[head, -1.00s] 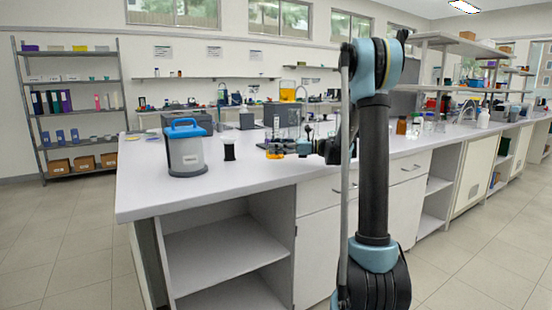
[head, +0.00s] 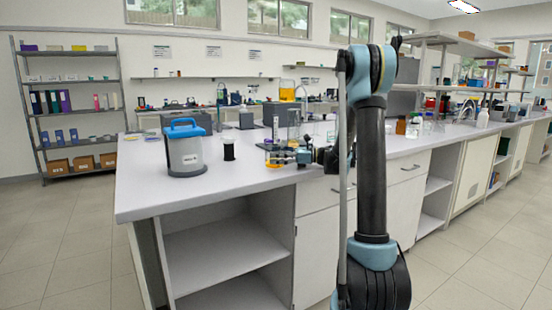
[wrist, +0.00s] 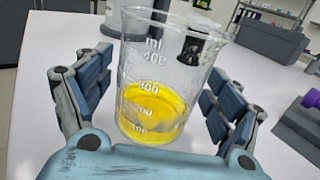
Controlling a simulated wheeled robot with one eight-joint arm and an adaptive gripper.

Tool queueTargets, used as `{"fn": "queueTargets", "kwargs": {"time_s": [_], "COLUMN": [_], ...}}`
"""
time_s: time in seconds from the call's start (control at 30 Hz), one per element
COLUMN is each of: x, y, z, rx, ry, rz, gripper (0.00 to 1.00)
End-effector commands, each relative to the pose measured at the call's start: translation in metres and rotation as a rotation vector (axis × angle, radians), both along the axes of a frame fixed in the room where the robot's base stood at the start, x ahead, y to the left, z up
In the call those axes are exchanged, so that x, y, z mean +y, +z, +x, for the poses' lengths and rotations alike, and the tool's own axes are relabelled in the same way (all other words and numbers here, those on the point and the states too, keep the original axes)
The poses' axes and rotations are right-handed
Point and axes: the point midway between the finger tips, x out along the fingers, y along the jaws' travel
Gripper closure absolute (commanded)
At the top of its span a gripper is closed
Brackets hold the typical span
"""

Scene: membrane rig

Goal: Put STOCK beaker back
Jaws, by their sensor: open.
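A clear glass beaker (wrist: 150,95) with yellow liquid in its lower part and white volume marks stands upright in the wrist view. No name label can be read on it, so I cannot tell from the picture that it is STOCK. My gripper (wrist: 165,75) is open, with one finger on each side of the beaker and a visible gap at both sides. In the head view my gripper (head: 284,156) is low over the bench, partly in front of a little yellow.
A blue-lidded grey container (head: 186,150) and a small vessel of dark liquid (head: 229,149) stand left of my gripper on the white bench (head: 150,195). A rig with a yellow-filled vessel (head: 287,92) rises behind. The bench's front left is clear.

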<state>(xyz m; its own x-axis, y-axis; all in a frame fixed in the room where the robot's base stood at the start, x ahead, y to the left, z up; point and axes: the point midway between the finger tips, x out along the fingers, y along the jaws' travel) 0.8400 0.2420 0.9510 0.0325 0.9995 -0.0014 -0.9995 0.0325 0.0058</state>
Motion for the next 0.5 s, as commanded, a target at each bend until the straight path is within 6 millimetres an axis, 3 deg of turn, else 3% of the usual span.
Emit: {"fn": "queueTargets", "kwargs": {"time_s": [0.27,0.5], "x": [-0.007,-0.046], "y": [0.001,0.002], "z": [0.0,-0.001], "rx": [0.0,0.0], "ry": [0.0,-0.002], "rz": [0.0,0.0], "gripper": [0.15,0.15]}}
